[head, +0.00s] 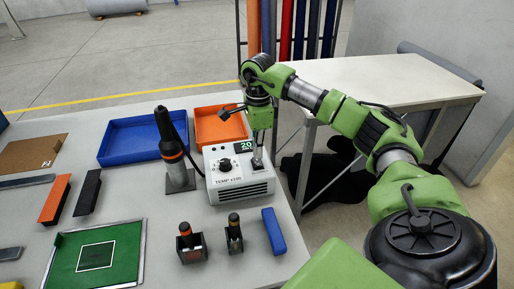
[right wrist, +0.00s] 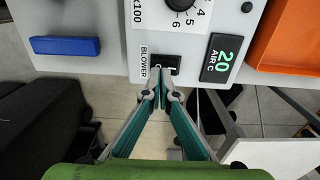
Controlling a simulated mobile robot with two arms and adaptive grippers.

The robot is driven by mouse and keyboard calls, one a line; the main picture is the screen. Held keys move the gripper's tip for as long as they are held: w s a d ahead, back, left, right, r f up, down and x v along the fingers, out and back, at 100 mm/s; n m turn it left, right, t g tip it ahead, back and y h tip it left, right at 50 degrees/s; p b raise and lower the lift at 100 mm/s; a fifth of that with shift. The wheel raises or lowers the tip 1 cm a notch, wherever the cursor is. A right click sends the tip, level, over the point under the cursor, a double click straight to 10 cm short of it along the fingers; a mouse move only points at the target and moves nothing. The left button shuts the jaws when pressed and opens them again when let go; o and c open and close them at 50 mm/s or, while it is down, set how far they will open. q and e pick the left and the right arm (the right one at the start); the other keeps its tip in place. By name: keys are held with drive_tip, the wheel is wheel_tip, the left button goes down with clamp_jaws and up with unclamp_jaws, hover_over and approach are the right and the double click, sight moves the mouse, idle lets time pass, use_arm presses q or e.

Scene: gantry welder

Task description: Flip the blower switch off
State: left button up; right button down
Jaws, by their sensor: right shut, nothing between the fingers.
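The white blower control box (head: 238,178) stands on the grey table, with a dial, a green "20" display and a front grille. In the right wrist view the black blower switch (right wrist: 167,62) sits on the box panel, next to the "BLOWER" label (right wrist: 144,62). My right gripper (head: 257,163) points down at the top of the box. In the right wrist view its fingertips (right wrist: 161,96) are together and empty, at or just in front of the switch. I cannot tell whether they touch it. The fingertips partly cover the switch, so its position is unclear. My left gripper is not in view.
A hot-air tool (head: 170,135) stands in a holder left of the box. Blue tray (head: 133,155) and orange tray (head: 218,138) lie behind. Two small tools in black holders and a blue block (head: 273,231) are in front. A white table (head: 375,82) stands behind my right arm.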

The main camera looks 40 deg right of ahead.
sight(258, 164)
drive_tip(key=shift+r+p, duration=1.4)
drive_tip(key=shift+r, duration=0.75)
drive_tip(key=shift+f, duration=0.1)
